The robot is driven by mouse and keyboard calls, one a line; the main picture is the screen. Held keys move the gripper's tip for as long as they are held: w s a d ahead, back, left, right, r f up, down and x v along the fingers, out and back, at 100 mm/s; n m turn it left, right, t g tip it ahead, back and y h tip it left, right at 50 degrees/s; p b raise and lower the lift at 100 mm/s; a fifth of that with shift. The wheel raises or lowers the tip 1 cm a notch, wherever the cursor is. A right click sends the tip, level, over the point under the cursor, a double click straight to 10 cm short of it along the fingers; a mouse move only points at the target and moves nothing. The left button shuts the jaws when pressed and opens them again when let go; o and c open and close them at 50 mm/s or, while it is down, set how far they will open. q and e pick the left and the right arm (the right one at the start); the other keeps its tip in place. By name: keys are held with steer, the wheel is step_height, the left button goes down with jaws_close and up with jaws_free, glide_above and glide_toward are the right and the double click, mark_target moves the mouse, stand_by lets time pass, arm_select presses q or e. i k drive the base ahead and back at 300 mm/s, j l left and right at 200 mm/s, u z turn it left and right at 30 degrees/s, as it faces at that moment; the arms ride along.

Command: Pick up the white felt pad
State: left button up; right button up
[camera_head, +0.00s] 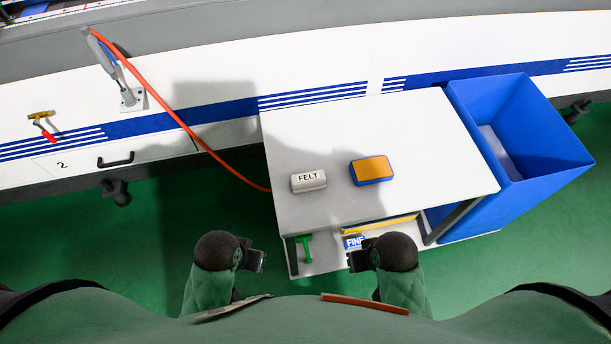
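The white felt pad (308,182) lies on the white table top (420,135), left of its middle, with the word FELT on it. My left gripper (254,261) is low in the picture, off the table's front left corner and apart from the pad. My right gripper (357,261) is in front of the table, also apart from the pad. Both grippers are small and dark, seen from above, and their finger gap does not show clearly. Nothing can be seen held in either.
A blue block with an orange top (372,169) sits right of the pad. A lower shelf holds a green tool (304,246) and a FINE-labelled item (354,242). A blue bin (545,135) stands at right. An orange hose (170,113) hangs behind, left.

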mark_target(307, 181)
steer(key=j+z, duration=0.15)
steer(key=j, duration=0.3)
steer(key=k+j+z, duration=0.2)
steer(key=j, duration=0.3)
steer(key=j+z, duration=0.15)
steer(key=j, duration=0.3)
steer(key=k+j+z, duration=0.2)
steer(key=j, duration=0.25)
steer(key=j+z, duration=0.15)
steer(key=j, duration=0.3)
steer(key=k, duration=0.05)
